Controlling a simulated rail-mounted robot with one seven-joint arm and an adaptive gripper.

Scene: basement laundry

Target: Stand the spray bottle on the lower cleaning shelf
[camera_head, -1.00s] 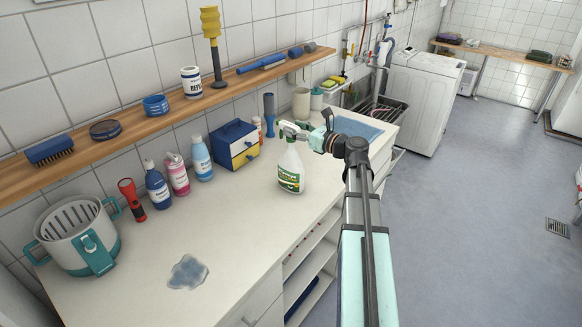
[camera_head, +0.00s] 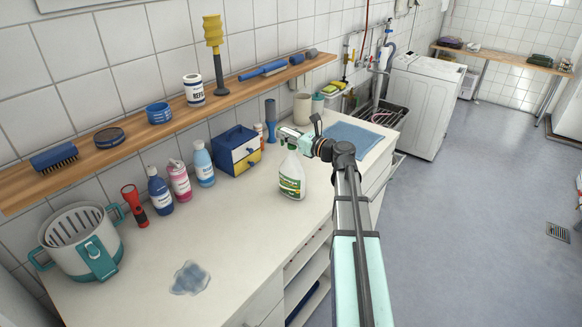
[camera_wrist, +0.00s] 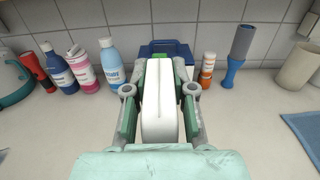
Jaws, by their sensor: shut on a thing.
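The white spray bottle (camera_head: 291,182) with a green label stands upright on the white counter, near its front edge. My gripper (camera_head: 293,137) reaches in from the right at the height of its spray head and is shut on it. In the wrist view the white bottle top (camera_wrist: 158,100) lies between the two green-padded fingers of my gripper (camera_wrist: 159,92). Open shelves (camera_head: 306,268) show below the counter, partly hidden by my arm; a blue item lies on the lower one.
Behind the bottle are a blue-and-yellow box (camera_head: 236,152), several cleaning bottles (camera_head: 179,182) and a red torch (camera_head: 134,200). A wooden wall shelf (camera_head: 128,132) runs above. A puddle (camera_head: 189,278) lies on the counter at front left.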

